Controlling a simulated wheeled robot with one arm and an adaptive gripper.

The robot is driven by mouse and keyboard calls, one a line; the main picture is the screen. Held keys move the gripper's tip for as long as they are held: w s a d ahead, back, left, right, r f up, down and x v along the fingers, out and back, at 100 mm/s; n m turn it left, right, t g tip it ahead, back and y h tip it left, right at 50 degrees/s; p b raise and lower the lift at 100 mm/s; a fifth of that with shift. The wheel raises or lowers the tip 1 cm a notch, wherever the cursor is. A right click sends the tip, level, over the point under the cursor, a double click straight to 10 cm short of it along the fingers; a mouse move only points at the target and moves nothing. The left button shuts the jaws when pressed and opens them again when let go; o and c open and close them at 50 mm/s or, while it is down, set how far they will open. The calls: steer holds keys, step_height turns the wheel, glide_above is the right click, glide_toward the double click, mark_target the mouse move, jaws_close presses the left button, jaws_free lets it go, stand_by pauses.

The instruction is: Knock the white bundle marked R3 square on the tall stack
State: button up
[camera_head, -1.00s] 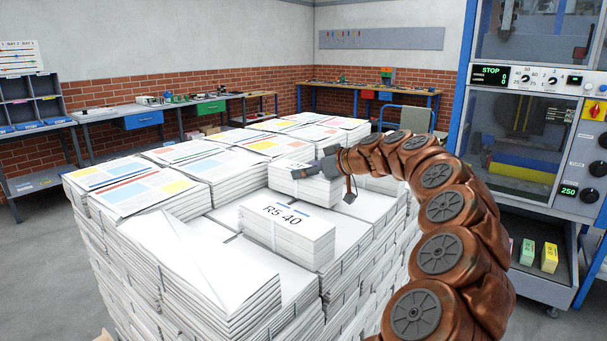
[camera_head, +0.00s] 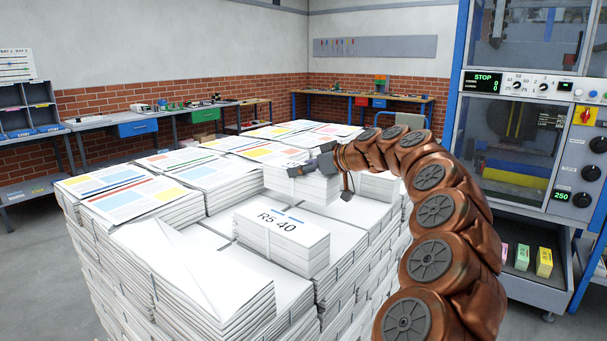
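A white bundle (camera_head: 316,189) stands on the tall stack (camera_head: 350,238), behind and right of a white bundle marked "R5 40" (camera_head: 283,248). No R3 mark is readable; the top of the bundle at my gripper is partly covered. My gripper (camera_head: 322,181) is at this bundle's top right corner. One dark finger lies across its top and the other hangs down at its right side, so the fingers are apart. I cannot tell whether they touch the paper. The bundle's far side is hidden by my gripper and arm.
Colour-printed bundles (camera_head: 178,162) line the stack's left and back. A loose-looking white pile (camera_head: 190,270) is at the front left. A blue-framed machine (camera_head: 520,120) stands at the right, with coloured blocks (camera_head: 544,262) below. Workbenches (camera_head: 150,122) run along the walls.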

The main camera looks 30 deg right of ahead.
steer(key=shift+r, duration=1.85)
steer(key=shift+s, duration=0.1)
